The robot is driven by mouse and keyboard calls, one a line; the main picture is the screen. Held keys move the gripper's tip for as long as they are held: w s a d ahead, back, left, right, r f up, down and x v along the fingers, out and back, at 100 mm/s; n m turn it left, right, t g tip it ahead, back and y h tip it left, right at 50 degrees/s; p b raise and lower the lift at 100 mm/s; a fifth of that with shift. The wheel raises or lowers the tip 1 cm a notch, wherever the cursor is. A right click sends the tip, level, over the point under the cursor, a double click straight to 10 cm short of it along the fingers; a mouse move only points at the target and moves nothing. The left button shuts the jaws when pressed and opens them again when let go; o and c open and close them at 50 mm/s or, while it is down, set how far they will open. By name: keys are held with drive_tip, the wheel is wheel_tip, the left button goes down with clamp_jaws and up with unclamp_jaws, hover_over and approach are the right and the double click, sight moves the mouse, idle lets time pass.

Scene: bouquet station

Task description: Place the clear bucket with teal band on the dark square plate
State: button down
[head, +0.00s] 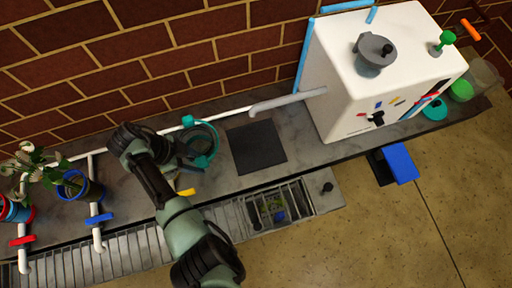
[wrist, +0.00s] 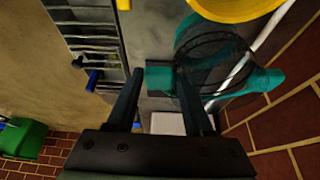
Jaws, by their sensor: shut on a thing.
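The clear bucket with the teal band (head: 205,160) is on or just above the grey counter, left of the dark square plate (head: 256,147). I cannot tell whether its base touches the counter. In the wrist view the see-through bucket (wrist: 214,50) is beyond my fingers, with teal parts on both sides. My gripper (wrist: 161,75) is shut on its near teal part, which sits between the two fingers. In the head view my dark wrist hides the bucket's left side. The plate looks bare; I cannot pick it out in the wrist view.
A white machine (head: 370,75) stands right of the plate, with a grey pipe (head: 288,101) reaching over the plate's back edge. A sunken wire basket (head: 282,207) is in front. A blue bucket (head: 72,186) and flowers stand left. A brick wall runs behind.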

drive_tip(key=w+d+f+b, duration=0.1)
drive_tip(key=d+b, duration=0.3)
drive_tip(key=d, duration=0.4)
drive_tip(key=w+d+f+b, duration=0.1)
drive_tip(key=d+b, duration=0.3)
drive_tip(key=d, duration=0.5)
drive_tip(key=shift+w+f+m, duration=0.15)
drive_tip(key=shift+w+m, duration=0.25)
drive_tip(key=shift+w, duration=0.4)
drive_tip(key=shift+d+f, duration=0.1)
drive_tip(key=shift+c, duration=1.4)
unclamp_jaws()
drive_tip(key=p+v, duration=0.8)
drive_tip(key=v, duration=0.4)
drive_tip(key=shift+w+p, duration=0.15)
drive_tip(key=shift+p, duration=0.15)
